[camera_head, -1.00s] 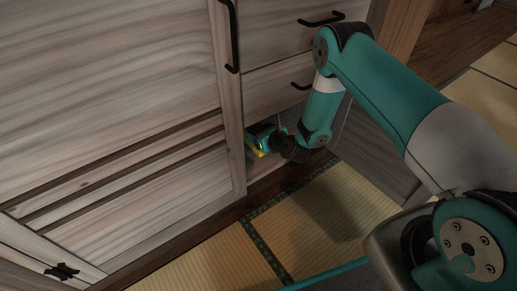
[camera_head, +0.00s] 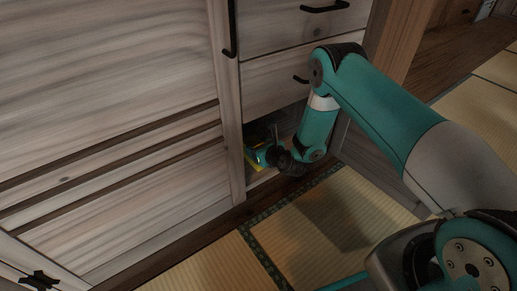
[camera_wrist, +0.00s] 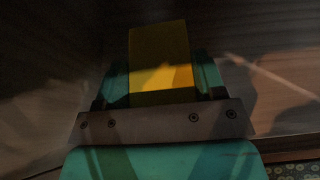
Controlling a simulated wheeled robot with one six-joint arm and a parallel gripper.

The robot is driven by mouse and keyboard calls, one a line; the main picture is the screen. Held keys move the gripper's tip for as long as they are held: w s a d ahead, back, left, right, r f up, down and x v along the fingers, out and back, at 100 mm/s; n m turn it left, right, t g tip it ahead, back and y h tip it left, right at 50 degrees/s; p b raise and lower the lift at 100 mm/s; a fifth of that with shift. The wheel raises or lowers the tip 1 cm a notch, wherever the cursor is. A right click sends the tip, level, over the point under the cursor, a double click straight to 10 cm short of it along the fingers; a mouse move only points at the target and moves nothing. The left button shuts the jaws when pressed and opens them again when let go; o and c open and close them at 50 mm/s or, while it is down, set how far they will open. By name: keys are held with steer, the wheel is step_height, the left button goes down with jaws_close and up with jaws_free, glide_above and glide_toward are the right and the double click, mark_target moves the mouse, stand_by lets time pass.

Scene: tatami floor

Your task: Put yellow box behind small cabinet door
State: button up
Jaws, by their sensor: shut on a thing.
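The yellow box (camera_wrist: 160,50) is between the two fingers of my gripper (camera_wrist: 160,85) in the wrist view, and the gripper is shut on it. In the head view a small part of the yellow box (camera_head: 252,165) shows beside my gripper (camera_head: 257,157), inside the low open compartment of the small cabinet (camera_head: 285,120). Most of the box is hidden there by the gripper. The cabinet door (camera_head: 358,160) stands open to the right of the compartment, partly hidden by my arm. Whether the box touches the compartment floor, I cannot tell.
Drawers with dark handles (camera_head: 325,7) are above the compartment. A large sliding wooden panel (camera_head: 110,100) stands to the left, past an upright post (camera_head: 228,130). The tatami floor (camera_head: 310,225) in front is clear.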

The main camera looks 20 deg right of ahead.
steer(key=o, duration=1.1)
steer(key=shift+f, duration=0.1)
steer(key=shift+r, duration=0.2)
steer(key=shift+p+v, duration=5.95)
steer(key=shift+p, duration=1)
steer(key=shift+f, duration=0.1)
